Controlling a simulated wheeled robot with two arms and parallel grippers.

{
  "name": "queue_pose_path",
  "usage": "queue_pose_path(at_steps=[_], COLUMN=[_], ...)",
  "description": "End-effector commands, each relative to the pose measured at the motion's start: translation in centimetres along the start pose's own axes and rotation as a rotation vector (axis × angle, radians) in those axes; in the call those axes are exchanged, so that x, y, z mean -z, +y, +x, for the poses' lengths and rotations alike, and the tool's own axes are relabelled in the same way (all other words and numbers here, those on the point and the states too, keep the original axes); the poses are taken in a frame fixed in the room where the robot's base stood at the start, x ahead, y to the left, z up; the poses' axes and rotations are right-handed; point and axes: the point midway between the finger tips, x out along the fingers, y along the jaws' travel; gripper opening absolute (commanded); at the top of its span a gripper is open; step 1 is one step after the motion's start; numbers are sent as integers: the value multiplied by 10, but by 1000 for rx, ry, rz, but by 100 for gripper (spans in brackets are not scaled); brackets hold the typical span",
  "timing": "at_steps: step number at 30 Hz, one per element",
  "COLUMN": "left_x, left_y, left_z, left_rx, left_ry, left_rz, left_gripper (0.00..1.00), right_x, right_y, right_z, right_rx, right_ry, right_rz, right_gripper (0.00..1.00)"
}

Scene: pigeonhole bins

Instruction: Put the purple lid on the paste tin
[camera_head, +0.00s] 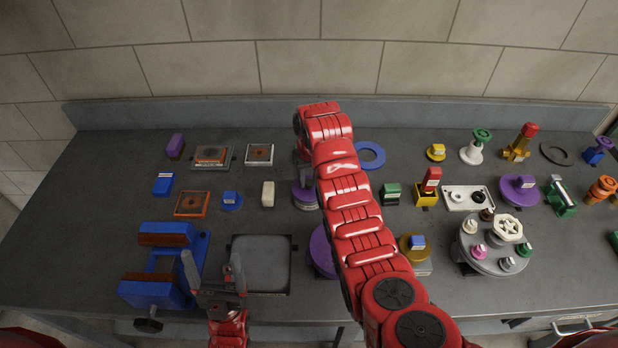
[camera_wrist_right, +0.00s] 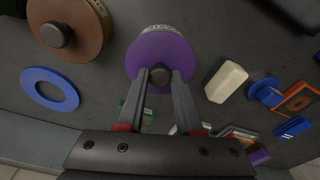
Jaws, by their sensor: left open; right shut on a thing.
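The purple lid (camera_head: 303,190) shows in the head view below the end of my right arm. In the right wrist view the purple lid (camera_wrist_right: 160,52) is a round disc with a dark knob. My right gripper (camera_wrist_right: 158,78) is shut on that knob. A pale, printed rim of the tin (camera_wrist_right: 160,28) shows just past the lid's far edge, so the lid is over the tin. I cannot tell whether it is fully seated. My left gripper (camera_head: 213,265) is open and empty, near the front of the table beside the blue vise.
Another purple disc (camera_head: 321,252) is partly behind my right arm. A brown knobbed lid (camera_wrist_right: 65,25) and a blue ring (camera_wrist_right: 48,88) are beside the tin. A white block (camera_head: 268,193), blue vise (camera_head: 165,270) and grey tray (camera_head: 262,240) stand left. Many small items crowd the right.

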Motion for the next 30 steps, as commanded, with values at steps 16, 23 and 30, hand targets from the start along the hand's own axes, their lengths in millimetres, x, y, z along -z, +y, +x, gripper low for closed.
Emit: queue_pose_path(at_steps=[16,23,30], left_x=[-1,-1,-1], left_y=[0,0,0], left_z=[-4,-4,-4], left_rx=[0,0,0], left_ry=[0,0,0], left_rz=[0,0,0], left_gripper=[84,84,84], right_x=[-1,-1,-1], right_y=[0,0,0], right_z=[9,9,9], right_rx=[0,0,0], right_ry=[0,0,0], right_rz=[0,0,0], right_gripper=[0,44,44])
